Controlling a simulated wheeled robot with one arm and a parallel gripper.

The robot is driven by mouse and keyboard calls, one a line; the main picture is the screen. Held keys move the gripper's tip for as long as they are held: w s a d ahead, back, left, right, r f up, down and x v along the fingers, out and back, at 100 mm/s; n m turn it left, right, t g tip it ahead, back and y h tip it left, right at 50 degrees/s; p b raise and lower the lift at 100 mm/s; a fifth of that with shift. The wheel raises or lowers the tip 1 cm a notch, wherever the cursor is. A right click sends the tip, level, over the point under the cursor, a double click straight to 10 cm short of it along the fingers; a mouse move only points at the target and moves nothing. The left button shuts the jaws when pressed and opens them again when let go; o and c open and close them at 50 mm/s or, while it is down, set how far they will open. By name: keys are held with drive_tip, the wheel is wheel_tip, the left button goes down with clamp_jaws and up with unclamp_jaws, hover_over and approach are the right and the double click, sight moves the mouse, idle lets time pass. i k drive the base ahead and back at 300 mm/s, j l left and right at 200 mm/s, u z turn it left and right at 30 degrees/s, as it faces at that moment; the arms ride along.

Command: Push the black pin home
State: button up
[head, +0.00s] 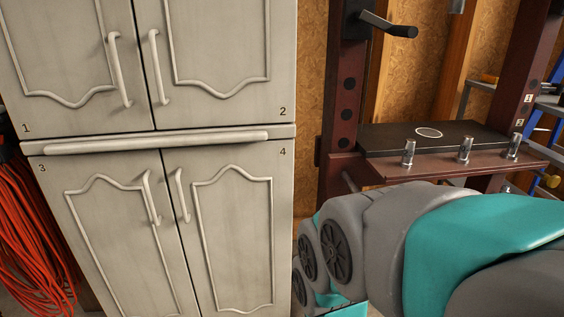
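A short rod with a black end (403,31) sticks out to the right from a black block (354,14) on the left maroon upright (343,140) of a press-like frame. It may be the black pin, but I cannot tell for sure. Dark round spots, perhaps holes, run down that upright. My arm's grey and teal links fill the lower right. My gripper is outside the view, so its state is hidden.
A grey cabinet (140,143) with doors marked 1 to 4, all shut, stands at left. A black plate (434,137) lies on the frame's maroon shelf (440,168), with three metal pegs along its front. An orange cable (30,225) hangs at far left.

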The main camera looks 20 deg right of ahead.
sight(348, 181)
drive_tip(key=z, duration=0.8)
